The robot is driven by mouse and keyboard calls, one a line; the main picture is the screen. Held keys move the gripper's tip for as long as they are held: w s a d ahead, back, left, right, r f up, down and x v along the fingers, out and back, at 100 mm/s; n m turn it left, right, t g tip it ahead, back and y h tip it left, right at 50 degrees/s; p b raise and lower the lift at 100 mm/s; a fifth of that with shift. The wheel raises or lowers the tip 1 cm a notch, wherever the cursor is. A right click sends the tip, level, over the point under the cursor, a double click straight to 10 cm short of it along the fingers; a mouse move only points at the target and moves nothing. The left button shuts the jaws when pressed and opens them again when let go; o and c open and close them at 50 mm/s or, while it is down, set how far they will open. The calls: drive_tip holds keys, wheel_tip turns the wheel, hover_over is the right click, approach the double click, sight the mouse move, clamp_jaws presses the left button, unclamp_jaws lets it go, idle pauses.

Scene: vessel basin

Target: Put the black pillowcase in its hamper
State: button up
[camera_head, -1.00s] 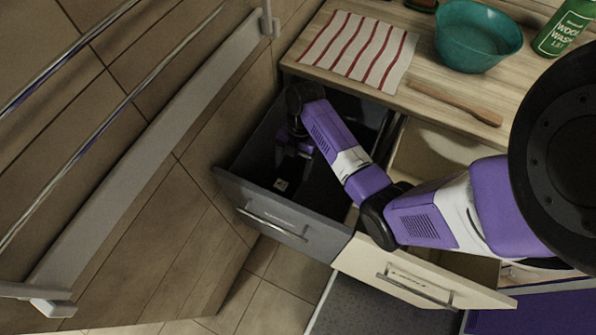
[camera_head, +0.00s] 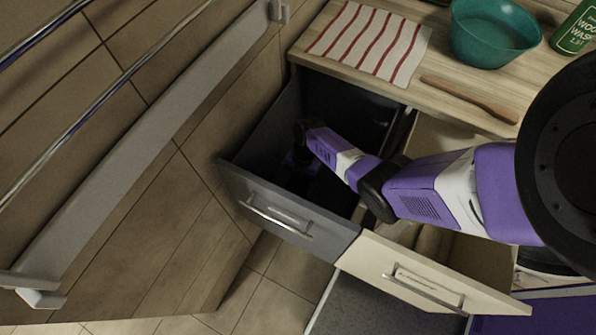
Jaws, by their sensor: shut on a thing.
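The dark grey pull-out hamper (camera_head: 328,233) stands open below the counter. My gripper (camera_head: 294,178) is down inside it, near its left wall and behind its front panel. The gripper is in deep shadow and its fingers are hard to make out. It is shut on dark cloth that I take to be the black pillowcase, which blends into the dark interior so its outline cannot be told.
A cream hamper (camera_head: 375,255) is open directly to the right, with light cloth inside, under my arm. On the counter are a striped towel (camera_head: 370,40), a teal bowl (camera_head: 490,35), a wooden utensil (camera_head: 470,98) and a green bottle (camera_head: 575,30). A tiled wall with rails is at left.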

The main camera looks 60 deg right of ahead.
sight(298, 189)
drive_tip(key=shift+f+b, duration=0.7)
drive_tip(key=shift+f, duration=0.9)
drive_tip(key=shift+f, duration=0.1)
drive_tip(key=shift+f, duration=0.15)
drive_tip(key=o, duration=1.8)
drive_tip(key=p+v, duration=0.3)
drive_tip(key=v, duration=0.9)
drive_tip(key=shift+r, duration=0.25)
